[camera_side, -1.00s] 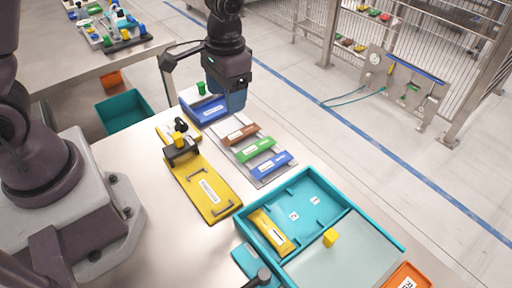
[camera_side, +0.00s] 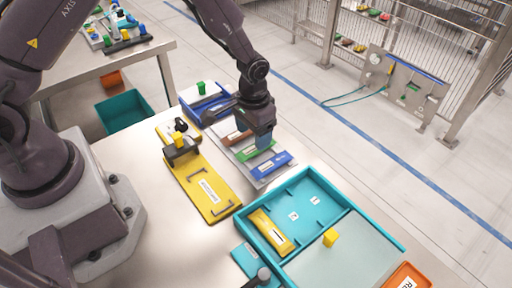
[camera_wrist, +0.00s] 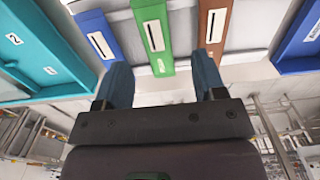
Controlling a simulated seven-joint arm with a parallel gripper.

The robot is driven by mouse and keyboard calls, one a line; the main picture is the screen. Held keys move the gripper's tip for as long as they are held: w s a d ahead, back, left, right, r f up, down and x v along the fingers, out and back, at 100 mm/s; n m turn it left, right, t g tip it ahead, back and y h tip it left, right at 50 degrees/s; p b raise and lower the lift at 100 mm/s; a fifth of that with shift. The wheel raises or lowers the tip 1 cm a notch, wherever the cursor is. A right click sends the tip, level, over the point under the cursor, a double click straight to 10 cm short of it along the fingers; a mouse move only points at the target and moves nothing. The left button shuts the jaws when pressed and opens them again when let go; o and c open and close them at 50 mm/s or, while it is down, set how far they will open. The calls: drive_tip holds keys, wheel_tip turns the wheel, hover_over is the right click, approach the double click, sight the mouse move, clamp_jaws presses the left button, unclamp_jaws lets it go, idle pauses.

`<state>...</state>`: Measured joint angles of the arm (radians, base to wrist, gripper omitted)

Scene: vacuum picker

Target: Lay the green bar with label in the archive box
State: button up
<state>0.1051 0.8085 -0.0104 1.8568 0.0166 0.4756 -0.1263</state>
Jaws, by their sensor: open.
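The green bar with a white label (camera_side: 243,157) lies on a grey rack between a brown bar (camera_side: 236,138) and a blue bar (camera_side: 270,166). My gripper (camera_side: 264,140) is just above the rack, over the green bar, and hides part of it in the side view. In the wrist view, my gripper (camera_wrist: 163,75) is open and empty, with the green bar (camera_wrist: 155,45) between its fingers in the picture. I cannot tell if they touch. The teal archive box (camera_side: 343,208) stands at the front right with a yellow bar (camera_side: 270,232) in its left compartment.
A yellow plate with handles (camera_side: 203,190) and a black-and-yellow fixture lies left of the rack. A blue tray (camera_side: 207,103) with a green piece stands behind. A yellow knob (camera_side: 330,237) is at the archive box's front. An orange box (camera_side: 405,277) is at bottom right.

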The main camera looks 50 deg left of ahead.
drive_tip(key=shift+w+d+f, duration=0.1)
drive_tip(key=shift+d+f, duration=0.05)
drive_tip(key=shift+f, duration=1.8)
drive_tip(key=c, duration=1.1)
drive_tip(key=shift+r, duration=0.1)
